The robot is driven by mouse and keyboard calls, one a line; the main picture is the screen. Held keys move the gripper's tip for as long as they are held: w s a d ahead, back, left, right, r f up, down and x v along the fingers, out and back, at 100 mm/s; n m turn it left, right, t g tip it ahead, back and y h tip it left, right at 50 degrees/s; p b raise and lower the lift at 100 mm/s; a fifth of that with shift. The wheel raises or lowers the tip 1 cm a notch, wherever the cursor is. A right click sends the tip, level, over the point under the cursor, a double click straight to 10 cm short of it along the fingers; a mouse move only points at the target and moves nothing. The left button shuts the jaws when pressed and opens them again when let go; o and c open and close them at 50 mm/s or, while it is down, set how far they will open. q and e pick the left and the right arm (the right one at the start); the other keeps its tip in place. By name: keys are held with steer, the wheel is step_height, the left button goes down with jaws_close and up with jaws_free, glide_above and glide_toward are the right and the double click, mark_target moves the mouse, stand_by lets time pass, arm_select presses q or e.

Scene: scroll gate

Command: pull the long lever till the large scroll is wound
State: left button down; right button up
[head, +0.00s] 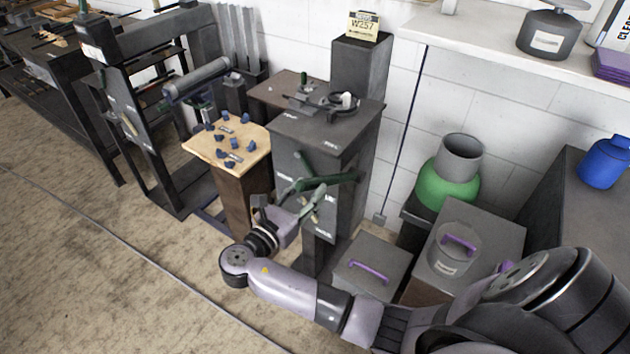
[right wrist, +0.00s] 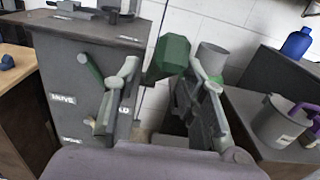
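A dark cabinet (head: 315,145) carries dark green levers (head: 335,180) on its front, which also show in the right wrist view (right wrist: 163,57). The one there has a faceted green end between and beyond my fingertips. A shorter green bar (right wrist: 90,70) sits left of the left finger. I cannot tell which is the long lever. My right gripper (head: 290,208) is at the cabinet front, its fingers spread wide in the right wrist view (right wrist: 165,90); contact is unclear. A grey roll (head: 197,80), possibly the large scroll, lies on the black frame to the left. My left gripper is out of view.
A wooden-topped stand (head: 222,158) with several blue pieces is left of the cabinet. Grey boxes with purple handles (head: 368,270) and a green-grey vessel (head: 450,180) stand to the right. A shelf (head: 480,40) runs along the wall. The floor at left is clear.

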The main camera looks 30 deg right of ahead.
mark_target(315, 183)
steer(key=shift+x, duration=1.8)
steer(key=shift+c, duration=0.5)
jaws_close()
